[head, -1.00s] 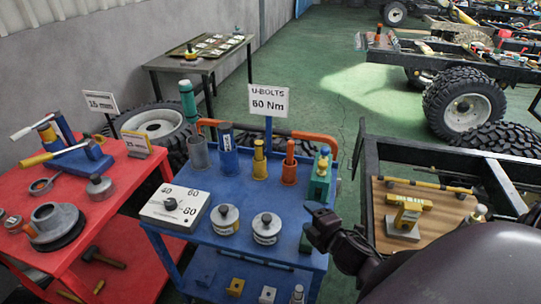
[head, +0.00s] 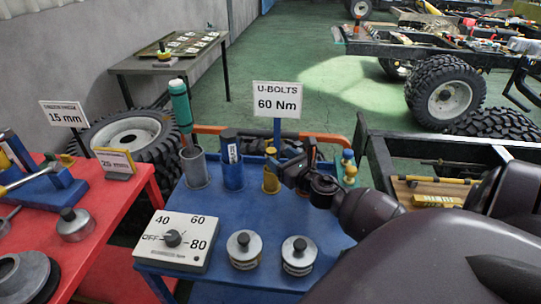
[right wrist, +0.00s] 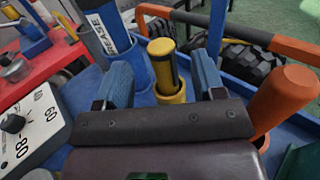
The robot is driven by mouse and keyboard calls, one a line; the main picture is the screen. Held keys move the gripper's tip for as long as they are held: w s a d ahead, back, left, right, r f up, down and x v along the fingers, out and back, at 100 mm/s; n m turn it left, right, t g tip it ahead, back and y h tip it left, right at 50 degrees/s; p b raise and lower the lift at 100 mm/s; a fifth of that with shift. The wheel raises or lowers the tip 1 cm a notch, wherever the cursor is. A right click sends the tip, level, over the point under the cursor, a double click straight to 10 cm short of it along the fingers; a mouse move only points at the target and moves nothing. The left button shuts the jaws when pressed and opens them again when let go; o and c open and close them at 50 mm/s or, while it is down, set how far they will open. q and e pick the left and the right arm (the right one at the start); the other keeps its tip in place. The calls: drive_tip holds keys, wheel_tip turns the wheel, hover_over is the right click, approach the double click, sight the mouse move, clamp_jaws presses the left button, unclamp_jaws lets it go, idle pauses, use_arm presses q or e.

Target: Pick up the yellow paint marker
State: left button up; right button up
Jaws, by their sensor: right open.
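The yellow paint marker (right wrist: 159,66) stands upright in a yellow holder (right wrist: 176,97) in the right wrist view, with a dark stripe down its side. In the head view the holder (head: 271,182) stands at the back of the blue cart, and my gripper partly hides the marker. My right gripper (right wrist: 162,80) is open, with one blue-padded finger on each side of the marker. No grip on it shows. In the head view my right gripper (head: 288,168) reaches over the cart from the right. My left gripper is not in view.
A blue holder (head: 232,174) and a grey cup with a green bottle (head: 181,103) stand left of the marker. An orange cylinder (right wrist: 284,98) stands close on the right. A dial box (head: 175,240) and two lidded tins (head: 244,249) sit in front. A U-BOLTS sign (head: 277,99) rises behind.

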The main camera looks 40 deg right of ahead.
drive_tip(key=w, duration=0.7)
drive_tip(key=shift+d, duration=0.4)
drive_tip(key=shift+s, duration=0.1)
clamp_jaws()
